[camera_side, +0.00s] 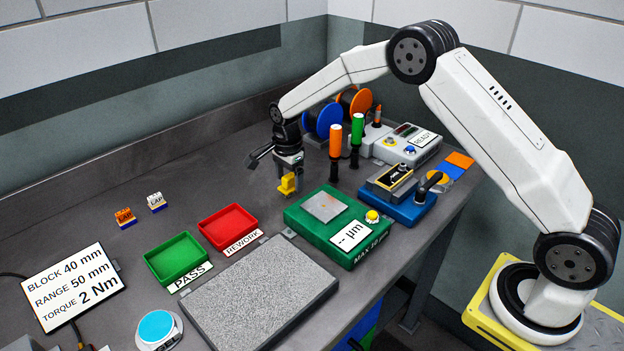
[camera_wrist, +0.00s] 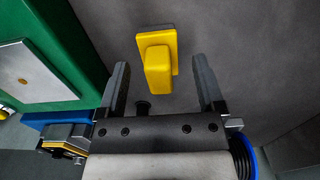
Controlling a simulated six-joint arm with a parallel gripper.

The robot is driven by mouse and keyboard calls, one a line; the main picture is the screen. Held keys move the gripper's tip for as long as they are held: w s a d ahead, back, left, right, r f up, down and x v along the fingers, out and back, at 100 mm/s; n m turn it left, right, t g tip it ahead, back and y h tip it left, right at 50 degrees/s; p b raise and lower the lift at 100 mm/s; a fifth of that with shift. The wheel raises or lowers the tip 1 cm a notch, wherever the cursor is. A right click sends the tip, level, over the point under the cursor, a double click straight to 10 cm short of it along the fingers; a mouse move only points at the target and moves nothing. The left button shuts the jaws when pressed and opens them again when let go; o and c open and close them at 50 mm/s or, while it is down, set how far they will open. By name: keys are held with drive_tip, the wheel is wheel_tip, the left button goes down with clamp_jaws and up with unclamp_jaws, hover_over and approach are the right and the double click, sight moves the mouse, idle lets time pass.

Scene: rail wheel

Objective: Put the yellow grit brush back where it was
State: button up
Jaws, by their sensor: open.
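The yellow grit brush (camera_side: 288,184) is a small yellow block with a raised handle. In the side view it stands on the grey bench behind the green gauge box. My gripper (camera_side: 287,172) is just above it, pointing down. In the wrist view the brush (camera_wrist: 158,65) lies ahead of and between the two open fingers of my gripper (camera_wrist: 163,80). The fingers stand apart on either side of its handle, with visible gaps. I cannot tell how far above the bench the fingertips are.
The green gauge box (camera_side: 338,228) is close by, with a grey plate on top. An orange-handled tool (camera_side: 335,142), a green-handled tool (camera_side: 357,130) and a blue spool (camera_side: 323,119) stand behind to the right. The bench (camera_side: 195,160) left of my gripper is clear.

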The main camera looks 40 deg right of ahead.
sight(290, 176)
wheel_tip(290, 176, up, 12)
drive_tip(key=shift+f, duration=0.2)
idle(0.4)
drive_tip(key=shift+s, duration=0.15)
idle(0.4)
drive_tip(key=s+f+n+t, duration=0.1)
drive_tip(key=s+f+n, duration=0.1)
drive_tip(key=s+n, duration=0.7)
drive_tip(key=s+f+n+t, duration=0.1)
drive_tip(key=s+f+n, duration=0.2)
drive_tip(key=s+n, duration=0.6)
drive_tip(key=s, duration=0.9)
drive_tip(key=shift+t, duration=0.3)
